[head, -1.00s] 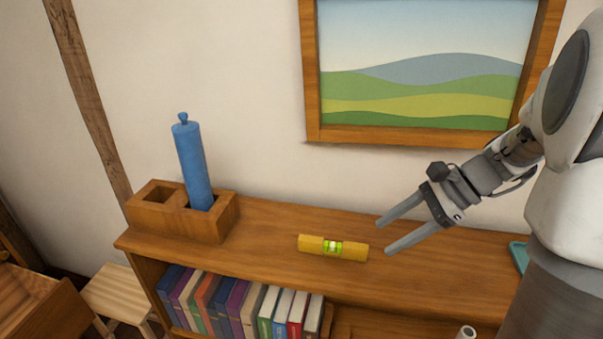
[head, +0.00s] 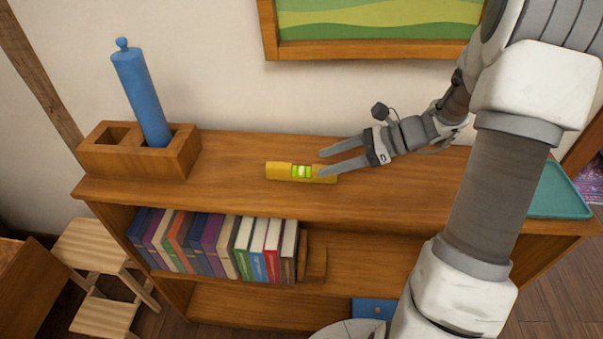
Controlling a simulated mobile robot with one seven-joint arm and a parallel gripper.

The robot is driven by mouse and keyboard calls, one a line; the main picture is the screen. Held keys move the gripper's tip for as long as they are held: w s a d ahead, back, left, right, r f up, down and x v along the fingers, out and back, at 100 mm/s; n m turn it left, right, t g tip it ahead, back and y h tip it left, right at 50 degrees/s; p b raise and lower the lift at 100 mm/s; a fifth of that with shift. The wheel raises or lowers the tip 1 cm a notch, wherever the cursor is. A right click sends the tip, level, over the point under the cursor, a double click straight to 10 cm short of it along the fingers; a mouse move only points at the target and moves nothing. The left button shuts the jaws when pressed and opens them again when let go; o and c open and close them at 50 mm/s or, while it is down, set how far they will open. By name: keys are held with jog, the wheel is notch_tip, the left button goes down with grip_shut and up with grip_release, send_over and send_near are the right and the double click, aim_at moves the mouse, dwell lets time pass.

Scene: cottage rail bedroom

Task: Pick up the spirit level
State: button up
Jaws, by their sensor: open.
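The spirit level (head: 290,171) is a short yellow bar with a green vial in its middle. It lies flat on top of the wooden bookshelf (head: 230,205), lengthwise from left to right. My gripper (head: 320,163) is open, its two grey fingers pointing left. The fingertips are at the right end of the level, one finger behind it and the other overlapping its right end in the picture. I cannot tell whether the fingers touch it or how high above the shelf they are.
A wooden holder (head: 106,160) with a blue cylinder (head: 143,95) stands at the left end of the shelf top. A teal tray (head: 560,195) lies at the right. Books (head: 205,242) fill part of the shelf below. A framed picture (head: 370,48) hangs behind. Stools (head: 95,248) stand at lower left.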

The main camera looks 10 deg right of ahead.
aim_at(305, 168)
jog(key=x, duration=0.7)
jog(key=shift+a+b, duration=0.2)
jog(key=shift+b, duration=0.1)
jog(key=shift+c, duration=0.3)
grip_shut()
